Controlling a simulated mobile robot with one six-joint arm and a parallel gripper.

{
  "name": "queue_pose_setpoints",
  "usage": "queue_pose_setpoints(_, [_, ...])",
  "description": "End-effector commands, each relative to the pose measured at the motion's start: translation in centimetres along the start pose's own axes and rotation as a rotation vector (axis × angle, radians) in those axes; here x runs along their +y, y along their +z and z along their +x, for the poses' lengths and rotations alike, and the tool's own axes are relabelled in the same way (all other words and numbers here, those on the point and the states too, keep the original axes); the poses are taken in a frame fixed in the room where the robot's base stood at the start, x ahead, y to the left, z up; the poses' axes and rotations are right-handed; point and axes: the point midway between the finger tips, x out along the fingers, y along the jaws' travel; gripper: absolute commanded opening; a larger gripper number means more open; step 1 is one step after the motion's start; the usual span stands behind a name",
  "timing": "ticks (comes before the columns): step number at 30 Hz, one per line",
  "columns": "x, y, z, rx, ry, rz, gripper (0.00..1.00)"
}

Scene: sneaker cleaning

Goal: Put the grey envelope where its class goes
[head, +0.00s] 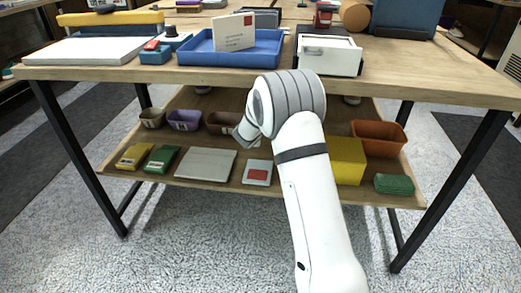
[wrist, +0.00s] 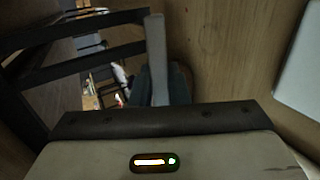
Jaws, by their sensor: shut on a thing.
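My gripper (wrist: 158,85) points in under the table, between the top and the lower shelf. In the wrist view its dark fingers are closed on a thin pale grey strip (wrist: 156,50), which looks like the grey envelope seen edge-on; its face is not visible. In the head view my forearm and wrist hide the fingers and most of what they hold. A cream envelope with a red stamp (head: 232,33) stands upright in the blue tray (head: 282,49) on the table top. A pale card with a red patch (head: 257,173) lies on the lower shelf.
The lower shelf (head: 320,188) carries small bins, including a purple bin (head: 185,121) and an orange bin (head: 379,136). A flat grey case (head: 205,164), a yellow box (head: 346,161) and a green pack (head: 394,184) lie there too. A white box (head: 329,56) stands at the top's front edge.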

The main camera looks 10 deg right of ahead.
Motion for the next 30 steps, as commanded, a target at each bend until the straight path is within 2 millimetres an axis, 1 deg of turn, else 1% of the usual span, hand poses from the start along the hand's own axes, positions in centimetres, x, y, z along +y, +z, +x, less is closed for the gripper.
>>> queue_pose_setpoints(1, [-1.0,0.1,0.6,-0.001,-0.002,0.0,0.0])
queue_pose_setpoints(3, [-1.9,0.1,1.1,-0.002,-0.002,-0.001,0.0])
queue_pose_setpoints(7, [-3.5,0.1,1.9,-0.002,-0.001,0.001,0.0])
queue_pose_setpoints(12, [-4.8,0.2,2.7,-0.003,-0.001,0.0,0.0])
queue_pose_setpoints(18, [-5.5,0.2,3.1,-0.003,0.001,0.002,0.0])
queue_pose_setpoints(26, [-5.5,0.2,3.1,-0.003,0.001,0.002,0.0])
queue_pose_setpoints(27, [-5.6,0.2,3.1,-0.003,0.0,0.002,0.16])
queue_pose_setpoints(30, [-5.6,0.2,3.1,-0.003,0.0,0.002,0.24])
